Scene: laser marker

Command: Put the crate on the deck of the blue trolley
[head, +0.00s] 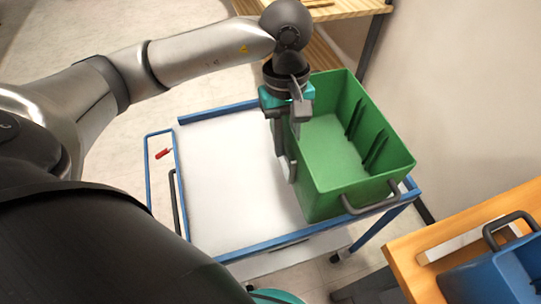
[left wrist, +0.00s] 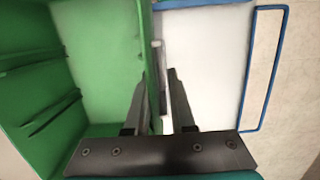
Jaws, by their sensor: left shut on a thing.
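The green crate (head: 335,150) is upright and empty, over the right part of the blue trolley's white deck (head: 225,185). I cannot tell whether its base rests on the deck or is just above it. My left gripper (head: 288,165) points down at the crate's left side and is shut on it. In the left wrist view, the fingers (left wrist: 162,85) straddle that side, with the crate's inside (left wrist: 95,65) to the left and the white deck (left wrist: 205,60) to the right. A grey handle (head: 370,200) shows on the crate's near end. My right gripper is not in view.
A wooden table (head: 420,265) with a blue crate (head: 500,275) stands at the lower right, close to the trolley. A wooden shelf (head: 335,12) is behind. A wall (head: 450,90) lies to the right. The deck's left part is bare. A small red object (head: 163,153) shows within the trolley's handle loop.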

